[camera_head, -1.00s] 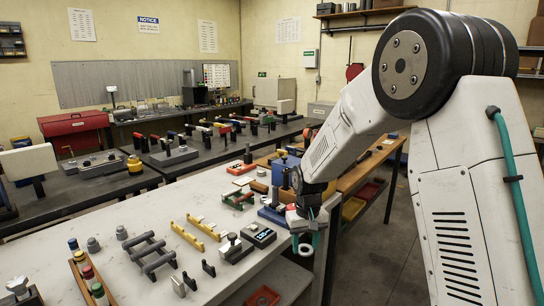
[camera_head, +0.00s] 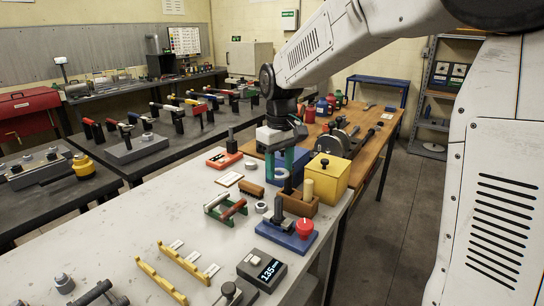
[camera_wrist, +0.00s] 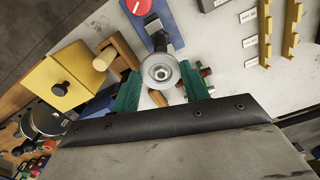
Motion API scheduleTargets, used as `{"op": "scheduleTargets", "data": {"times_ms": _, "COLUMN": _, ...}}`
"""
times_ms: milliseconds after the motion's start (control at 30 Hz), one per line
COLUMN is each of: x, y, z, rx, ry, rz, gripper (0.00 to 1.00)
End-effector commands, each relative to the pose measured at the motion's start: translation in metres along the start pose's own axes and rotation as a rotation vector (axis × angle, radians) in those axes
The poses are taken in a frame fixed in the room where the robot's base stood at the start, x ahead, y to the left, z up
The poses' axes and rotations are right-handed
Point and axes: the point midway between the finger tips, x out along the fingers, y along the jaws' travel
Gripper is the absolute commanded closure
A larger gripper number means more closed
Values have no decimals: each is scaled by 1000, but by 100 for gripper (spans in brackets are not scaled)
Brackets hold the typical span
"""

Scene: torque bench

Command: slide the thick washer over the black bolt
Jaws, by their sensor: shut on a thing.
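My gripper (camera_head: 285,166) has green fingers and is shut on the thick washer (camera_head: 275,173), a pale metal ring. It holds the washer above the bench. In the wrist view, the washer (camera_wrist: 147,71) sits between the fingertips (camera_wrist: 160,85) with its round face toward the camera. A dark upright post that looks like the black bolt (camera_head: 278,207) stands on a blue base (camera_head: 297,240) with a red knob. In the wrist view, the black post (camera_wrist: 159,41) shows just beyond the washer's upper edge. The washer is apart from the post, with its height above it unclear.
A wooden block with a pale peg (camera_head: 308,188) and a yellow box (camera_head: 331,174) stand close on the right. A green rack (camera_head: 226,208) and a small loose ring (camera_head: 261,207) lie to the left. Yellow rails (camera_head: 183,265) and a digital gauge (camera_head: 262,269) are nearer.

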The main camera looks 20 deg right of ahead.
Motion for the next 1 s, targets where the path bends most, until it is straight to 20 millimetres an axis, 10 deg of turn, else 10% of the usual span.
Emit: {"op": "scheduleTargets", "data": {"times_ms": 1000, "x": 50, "y": -3, "z": 1, "rx": -8, "ry": -1, "rz": 1, "gripper": 79}}
